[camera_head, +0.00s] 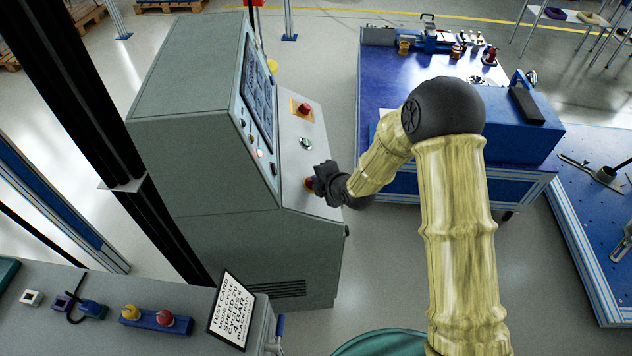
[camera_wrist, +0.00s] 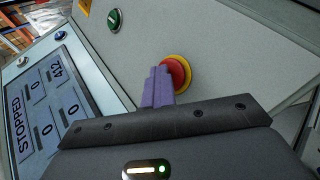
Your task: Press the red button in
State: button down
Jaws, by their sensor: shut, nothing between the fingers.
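A red mushroom button with a yellow collar (camera_wrist: 178,73) sits on the grey sloped panel of the machine; it also shows in the head view (camera_head: 308,184), partly covered by my gripper. My gripper (camera_head: 315,182) is at this button, with its purple fingers (camera_wrist: 158,72) shut and empty. The fingertips overlap the button's left edge in the wrist view; I cannot tell whether they touch it. A second red button (camera_head: 305,107) stands on a yellow-orange plate higher on the panel. A green button (camera_wrist: 114,20) lies between them, also visible in the head view (camera_head: 306,143).
The machine's screen (camera_wrist: 42,105) reads "STOPPED" beside the panel. A blue workbench (camera_head: 385,80) stands behind my arm. A front-left bench (camera_head: 60,335) carries a box with red and yellow knobs (camera_head: 150,319) and a sign (camera_head: 232,311). Open floor lies between machine and workbench.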

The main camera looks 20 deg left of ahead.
jog(key=shift+s+f, duration=0.1)
jog(key=shift+s, duration=0.15)
dwell(0.4)
jog(key=w+d+r+p, duration=0.1)
jog(key=d+r+p, duration=0.1)
jog(key=r, duration=0.3)
jog(key=shift+w+d+r, duration=0.15)
jog(key=shift+w+d, duration=0.25)
jog(key=shift+d, duration=0.1)
